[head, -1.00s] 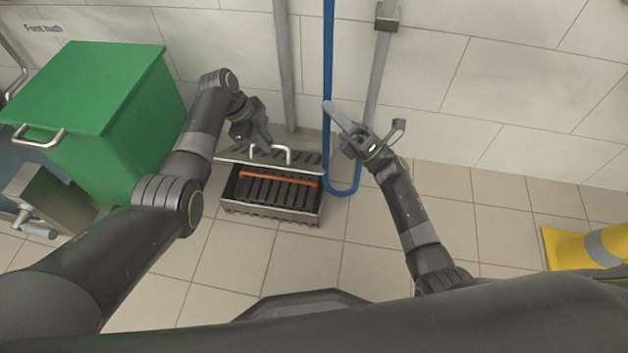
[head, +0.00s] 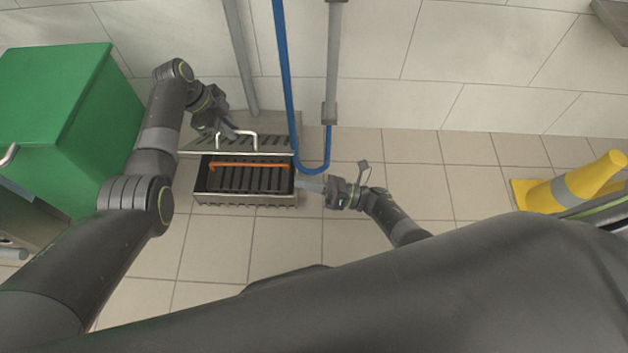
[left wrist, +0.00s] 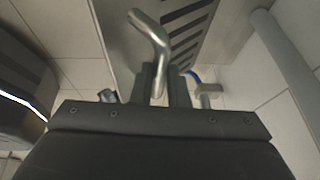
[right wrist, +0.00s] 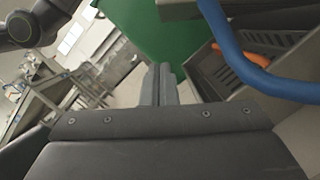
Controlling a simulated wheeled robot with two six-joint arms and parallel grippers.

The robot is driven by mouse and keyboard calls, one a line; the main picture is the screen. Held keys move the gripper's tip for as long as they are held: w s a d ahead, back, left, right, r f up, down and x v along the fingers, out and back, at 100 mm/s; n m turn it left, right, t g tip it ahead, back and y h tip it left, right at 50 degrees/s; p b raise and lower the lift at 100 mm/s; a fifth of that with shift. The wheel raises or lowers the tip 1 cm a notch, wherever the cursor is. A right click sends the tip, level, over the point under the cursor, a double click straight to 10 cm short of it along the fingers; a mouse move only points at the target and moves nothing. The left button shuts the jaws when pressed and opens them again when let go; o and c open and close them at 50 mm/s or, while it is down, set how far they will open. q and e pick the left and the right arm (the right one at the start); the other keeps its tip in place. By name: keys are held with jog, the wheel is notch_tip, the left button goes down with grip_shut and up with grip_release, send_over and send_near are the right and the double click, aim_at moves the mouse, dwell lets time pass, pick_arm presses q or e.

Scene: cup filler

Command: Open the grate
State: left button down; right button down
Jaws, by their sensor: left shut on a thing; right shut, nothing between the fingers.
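The slotted metal grate (head: 265,143) stands tilted up at the back of the metal box (head: 245,199) on the floor, so the box is open on top. In the left wrist view the grate (left wrist: 187,30) shows close up. My left gripper (head: 231,133) is shut on the grate's bent metal handle (head: 252,133), and the handle (left wrist: 152,42) sits between its fingers in the left wrist view. My right gripper (head: 312,184) is shut and empty, just right of the box. In the right wrist view its fingers (right wrist: 160,82) are together.
An orange bar (head: 240,165) lies in the box over a dark slotted insert (head: 250,179). A blue hose (head: 286,80) hangs down behind the right side. A green bin (head: 60,120) stands left. The floor between is clear.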

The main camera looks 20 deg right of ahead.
pick_arm(q)
jog(key=shift+f, duration=0.2)
pick_arm(e)
jog(key=x, duration=0.6)
jog(key=w+r, duration=0.1)
jog(key=w+d+r, duration=0.1)
jog(key=shift+w+d+r, duration=0.1)
jog(key=shift+d+r, duration=0.05)
jog(key=shift+r, duration=0.25)
jog(key=shift+r, duration=0.1)
pick_arm(q)
jog(key=shift+f, duration=0.15)
pick_arm(e)
jog(key=shift+w+d+r, duration=0.15)
jog(key=shift+w+r, duration=0.3)
jog(key=shift+r, duration=0.05)
pick_arm(q)
jog(key=c, duration=1.5)
grip_release()
jog(key=shift+f, duration=0.1)
jog(key=shift+o, duration=0.5)
jog(key=shift+d, duration=0.1)
pick_arm(e)
jog(key=shift+f, duration=0.1)
